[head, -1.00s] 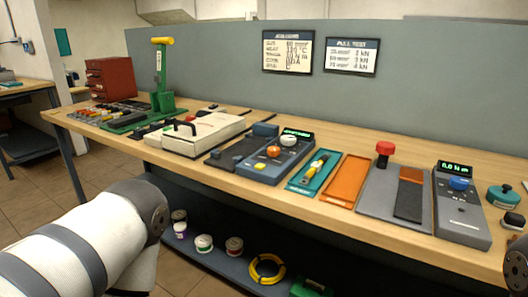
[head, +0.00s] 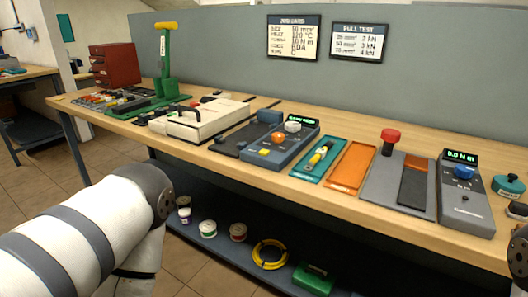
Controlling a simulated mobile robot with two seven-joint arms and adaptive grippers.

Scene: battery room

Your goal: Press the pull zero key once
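No key that I can read as pull zero shows; the labels are too small. A grey meter (head: 466,208) with a lit green display and a blue knob (head: 463,173) stands at the bench's right; its display seems to read 0.0 with a unit I cannot read surely. A blue-grey unit (head: 280,141) with a green display, a white knob (head: 292,127), an orange knob (head: 278,138) and a yellow key (head: 264,153) stands mid-bench. My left arm shows at the lower left and a piece of my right arm at the right edge; neither gripper is in view.
A grey plate (head: 377,190) with a red knob (head: 390,137) lies beside the right meter. A teal tray (head: 306,174), an orange tray (head: 349,168), a white case (head: 205,124) and a green lever tool (head: 166,80) stand on the bench. Reels and a green box (head: 313,278) are below.

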